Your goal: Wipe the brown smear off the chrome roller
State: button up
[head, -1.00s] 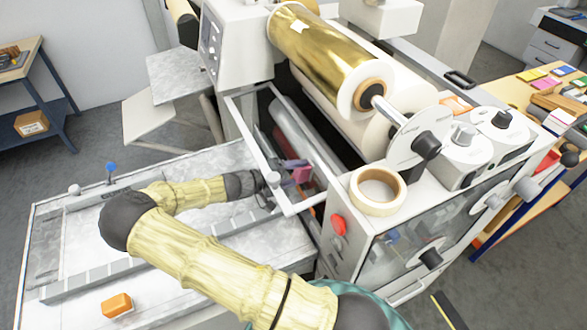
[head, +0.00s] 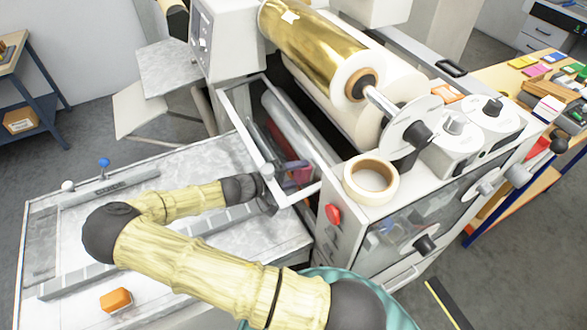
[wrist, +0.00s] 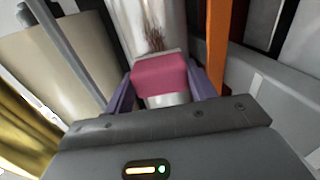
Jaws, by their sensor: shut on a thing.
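The chrome roller (head: 283,118) lies inside the machine behind a white tubular frame. In the wrist view the roller (wrist: 153,18) runs away from me, and the brown smear (wrist: 155,40) shows as dark streaks on it just beyond the pad. My gripper (wrist: 160,92) has purple fingers shut on a pink pad (wrist: 160,76). The pad lies across the roller's near part and seems to touch it, though contact is not certain. In the head view my gripper (head: 290,176) is partly hidden by the frame. Any smear under the pad is hidden.
The white frame (head: 243,130) surrounds the opening. A gold foil roll (head: 315,48) sits above. A tape roll (head: 371,182) and a red button (head: 333,214) are at the right. An orange strip (wrist: 216,45) runs close beside the roller. An orange block (head: 116,300) lies on the feed table.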

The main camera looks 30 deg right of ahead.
jog(key=shift+s+d, duration=0.15)
jog(key=shift+s, duration=0.15)
jog(key=shift+s, duration=0.1)
jog(key=shift+s+p, duration=0.3)
jog(key=shift+s, duration=1.4)
jog(key=shift+s, duration=0.1)
jog(key=shift+s+a+p, duration=0.15)
jog(key=shift+s+p, duration=0.05)
jog(key=shift+s, duration=0.55)
jog(key=shift+s+a+p, duration=0.1)
jog(key=shift+s+p, duration=0.05)
jog(key=shift+s, duration=0.6)
jog(key=shift+d, duration=0.1)
jog(key=w, duration=0.3)
jog(key=shift+w, duration=0.1)
